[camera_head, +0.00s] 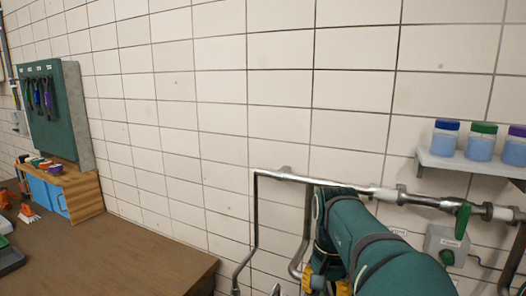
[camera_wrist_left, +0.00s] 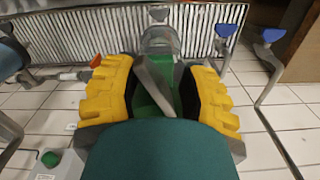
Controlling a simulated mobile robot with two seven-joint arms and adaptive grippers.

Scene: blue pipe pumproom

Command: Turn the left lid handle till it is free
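My left gripper (camera_wrist_left: 160,75) has its two yellow fingers spread apart in the left wrist view. A slanted grey bar, which looks like a lid handle (camera_wrist_left: 153,84), lies between the fingers with green behind it. I cannot see either finger pressing on it. A rounded grey, see-through part (camera_wrist_left: 160,42) is just beyond the fingertips. In the head view my teal arm reaches down toward the wall pipes, and only a little yellow of the gripper (camera_head: 316,279) shows. The arm hides the handle there. My right gripper is not in view.
Two blue-ended handles (camera_wrist_left: 226,31) (camera_wrist_left: 272,36) stand right of the gripper. A ribbed metal panel (camera_wrist_left: 80,38) is behind. A pipe (camera_head: 285,175) runs along the tiled wall. Bottles stand on a shelf (camera_head: 470,163) at right. A workbench (camera_head: 130,258) is at left.

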